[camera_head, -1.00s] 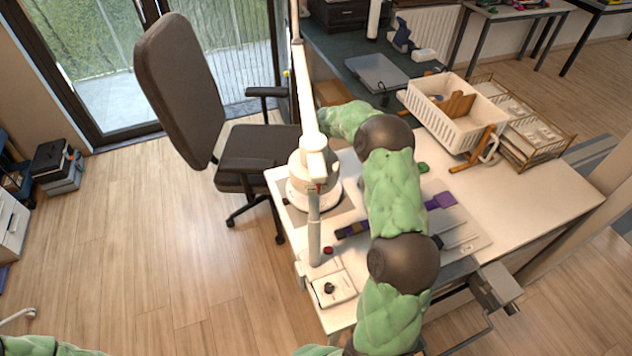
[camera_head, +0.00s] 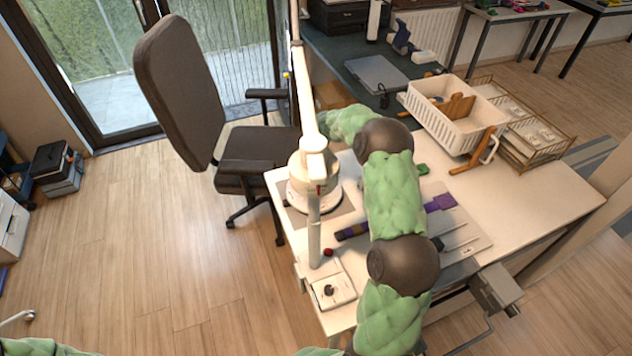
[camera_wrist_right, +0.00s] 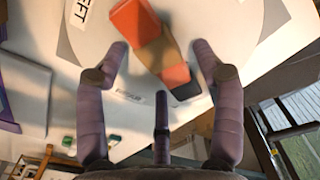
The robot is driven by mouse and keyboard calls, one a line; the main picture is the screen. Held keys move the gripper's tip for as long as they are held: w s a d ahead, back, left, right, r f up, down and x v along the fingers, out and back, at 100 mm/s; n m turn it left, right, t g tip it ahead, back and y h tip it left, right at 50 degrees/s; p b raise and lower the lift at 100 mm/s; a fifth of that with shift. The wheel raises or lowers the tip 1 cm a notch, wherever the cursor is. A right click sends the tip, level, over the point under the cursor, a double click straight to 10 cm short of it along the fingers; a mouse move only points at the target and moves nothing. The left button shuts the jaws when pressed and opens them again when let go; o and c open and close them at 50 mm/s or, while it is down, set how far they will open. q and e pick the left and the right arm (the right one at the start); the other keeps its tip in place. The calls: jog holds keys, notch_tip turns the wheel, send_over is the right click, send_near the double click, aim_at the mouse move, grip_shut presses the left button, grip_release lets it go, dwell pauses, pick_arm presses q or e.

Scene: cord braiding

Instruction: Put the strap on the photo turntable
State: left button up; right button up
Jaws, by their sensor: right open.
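The photo turntable seems to be the pale round disc with printed labels (camera_wrist_right: 215,30) in the right wrist view. A short orange-and-tan banded piece with a dark end (camera_wrist_right: 150,42), apparently the strap, lies on or just above it; contact is unclear. My right gripper (camera_wrist_right: 159,52) is open, its fingers on either side of the piece with visible gaps. In the head view the white round unit on a grey mat (camera_head: 314,198) looks like the turntable. The right gripper is hidden there. My left gripper is out of view.
A white lamp-like arm (camera_head: 311,110) stands over the round unit. A purple-ended long tool (camera_head: 441,202) lies partly under my right arm. A white basket (camera_head: 452,115) and wire rack (camera_head: 535,140) fill the table's back right.

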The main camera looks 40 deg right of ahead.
notch_tip(320, 180, up, 7)
jog(key=shift+r+p, duration=0.2)
jog(key=shift+p, duration=0.7)
jog(key=shift+s+f, duration=0.1)
jog(key=shift+s, duration=0.05)
